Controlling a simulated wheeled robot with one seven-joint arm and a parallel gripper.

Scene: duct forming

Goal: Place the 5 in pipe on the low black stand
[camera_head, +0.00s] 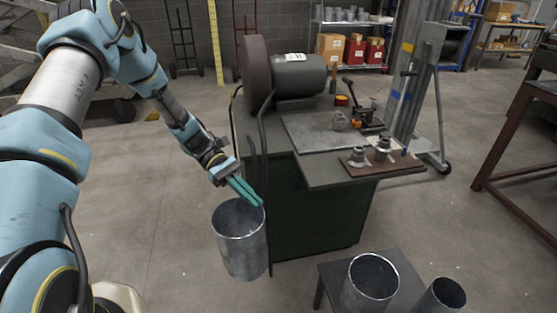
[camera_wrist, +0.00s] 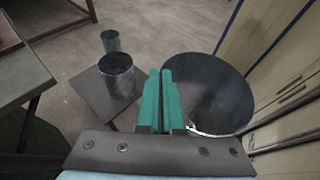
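My gripper (camera_head: 246,190) has its green fingers close together at the rim of a large grey metal pipe (camera_head: 240,250). The pipe hangs upright below the fingers, in front of the green cabinet; its wall appears pinched between them. In the wrist view, the fingers (camera_wrist: 161,90) stand at the left rim of this open pipe (camera_wrist: 215,90). No size marking is readable. The low black stand (camera_head: 333,276) is at the lower right, also seen in the wrist view (camera_wrist: 92,98).
A grinder (camera_head: 290,75) and metal fittings (camera_head: 383,148) sit on the green cabinet (camera_head: 315,215), between my arm and the back area. A brown-framed table (camera_head: 520,140) stands at the right. Open floor (camera_head: 165,220) lies left of the held pipe.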

